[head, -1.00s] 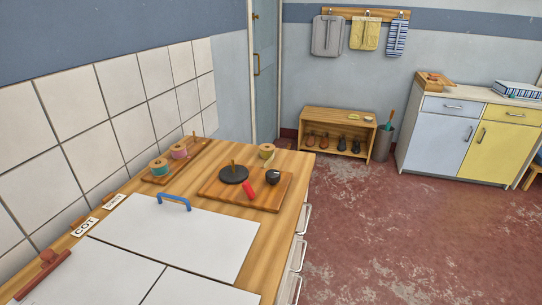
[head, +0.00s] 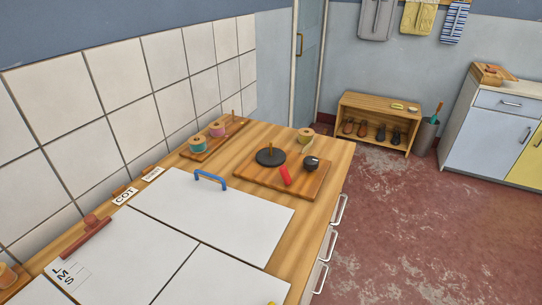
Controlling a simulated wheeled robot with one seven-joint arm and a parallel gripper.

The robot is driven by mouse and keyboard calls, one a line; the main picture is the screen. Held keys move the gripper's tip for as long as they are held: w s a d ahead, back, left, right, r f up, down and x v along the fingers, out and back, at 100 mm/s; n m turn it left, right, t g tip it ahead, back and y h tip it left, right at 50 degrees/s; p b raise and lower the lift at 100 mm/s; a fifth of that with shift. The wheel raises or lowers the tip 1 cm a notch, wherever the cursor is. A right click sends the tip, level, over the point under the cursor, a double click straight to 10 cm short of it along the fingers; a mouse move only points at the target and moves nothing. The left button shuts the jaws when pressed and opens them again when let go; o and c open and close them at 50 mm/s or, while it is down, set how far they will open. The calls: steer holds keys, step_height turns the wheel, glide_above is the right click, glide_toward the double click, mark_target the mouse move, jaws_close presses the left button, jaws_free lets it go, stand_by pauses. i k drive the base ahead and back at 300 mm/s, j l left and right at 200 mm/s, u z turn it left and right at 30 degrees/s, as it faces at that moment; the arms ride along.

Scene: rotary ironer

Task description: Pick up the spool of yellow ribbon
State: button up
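The spool of yellow ribbon (head: 306,135) stands on the wooden counter near its far end, just behind the wooden board. Its ribbon looks dull yellow between pale wooden ends. It seems upright and nothing covers it. My gripper is not in view.
The board (head: 255,180) holds a black disc (head: 270,156) with a peg, a red-handled item (head: 286,176) and a dark round knob (head: 311,163). A teal spool (head: 198,146) and a pink spool (head: 217,131) stand on a rack by the tiled wall. White panels with a blue handle (head: 210,179) cover the front.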

mark_target(306, 134)
steer(key=i+l, duration=1.25)
steer(key=l, duration=0.3)
steer(key=i+l, duration=0.65)
steer(key=i+l+u, duration=0.15)
steer(key=u, duration=0.3)
steer(key=i+l+u, duration=0.1)
steer(key=l+u, duration=0.6)
steer(key=u, duration=0.2)
